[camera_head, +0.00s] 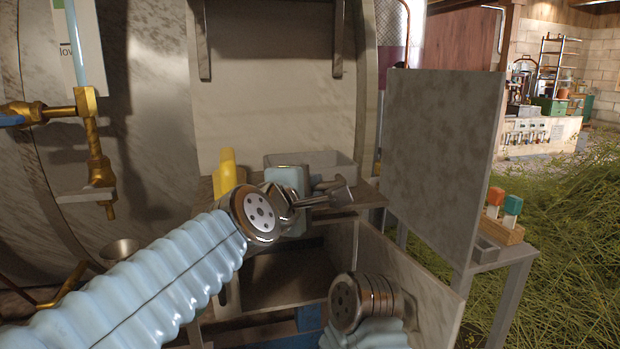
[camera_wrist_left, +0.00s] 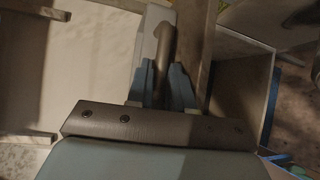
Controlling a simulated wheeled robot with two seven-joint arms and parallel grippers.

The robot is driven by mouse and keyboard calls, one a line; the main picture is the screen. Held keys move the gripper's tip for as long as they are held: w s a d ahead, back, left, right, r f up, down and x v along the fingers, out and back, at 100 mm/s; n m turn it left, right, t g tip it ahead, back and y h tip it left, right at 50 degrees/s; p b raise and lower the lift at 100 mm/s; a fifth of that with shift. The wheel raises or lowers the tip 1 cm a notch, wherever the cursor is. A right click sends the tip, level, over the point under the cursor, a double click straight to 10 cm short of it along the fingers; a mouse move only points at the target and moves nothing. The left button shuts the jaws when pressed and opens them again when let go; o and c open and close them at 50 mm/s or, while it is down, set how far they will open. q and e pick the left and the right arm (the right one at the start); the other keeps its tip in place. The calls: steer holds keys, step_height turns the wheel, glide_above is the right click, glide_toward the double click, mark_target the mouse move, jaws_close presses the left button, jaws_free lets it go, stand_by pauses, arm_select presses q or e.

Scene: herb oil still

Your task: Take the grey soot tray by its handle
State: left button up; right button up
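The grey soot tray (camera_head: 338,170) sits on the shelf in front of the large pale vessel in the head view. My left gripper (camera_head: 338,192) is at the near side of the tray, at the shelf's front edge. In the left wrist view the tray's pale grey edge (camera_wrist_left: 151,32) shows beyond the fingers. A dark curved handle (camera_wrist_left: 164,45) runs down between the two blue-grey fingers of my left gripper (camera_wrist_left: 162,83). Whether the fingers press on it is not clear. My right gripper is not seen; only a part of my right arm shows low in the head view.
A yellow object (camera_head: 225,172) stands left of the tray. A grey upright panel (camera_head: 440,150) rises to the right of the shelf. Below the shelf is an open compartment (camera_head: 290,275). A side table (camera_head: 500,257) holds a wooden block with orange and green-topped items.

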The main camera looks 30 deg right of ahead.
arm_select(q)
steer(key=shift+c, duration=0.3)
jaws_close()
steer(key=shift+r, duration=0.1)
